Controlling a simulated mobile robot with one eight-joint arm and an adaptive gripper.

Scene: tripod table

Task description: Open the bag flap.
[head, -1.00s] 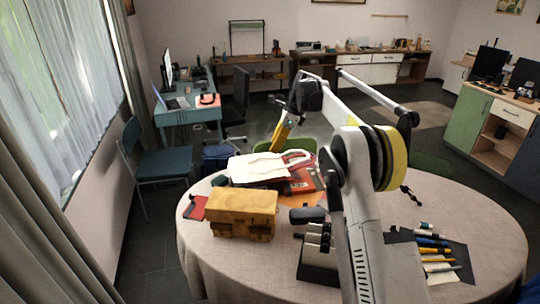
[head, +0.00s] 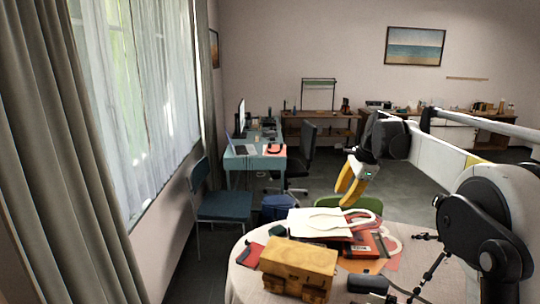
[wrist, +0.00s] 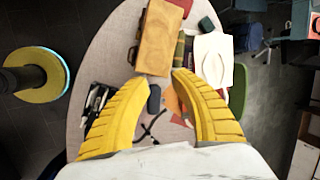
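A mustard-brown bag (head: 299,265) stands on the table, near its left edge in the head view. Its broad upper face looks closed, with small pockets or buckles on the front. It also shows at the top of the wrist view (wrist: 159,38). My gripper (head: 352,190) has two yellow fingers and hangs above and behind the bag in the head view. In the wrist view my gripper (wrist: 162,78) is open, with a wide empty gap. Its fingertips appear just below the bag's edge there, apart from it in height. The flap's edge is not clear.
A white tote-like bag (head: 314,222) lies on books behind the brown bag. A red item (head: 250,254) lies to its left, and a dark object (head: 368,283) to its right. The round table (head: 240,277) has some bare cloth at its left. A green chair (head: 347,203) stands behind.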

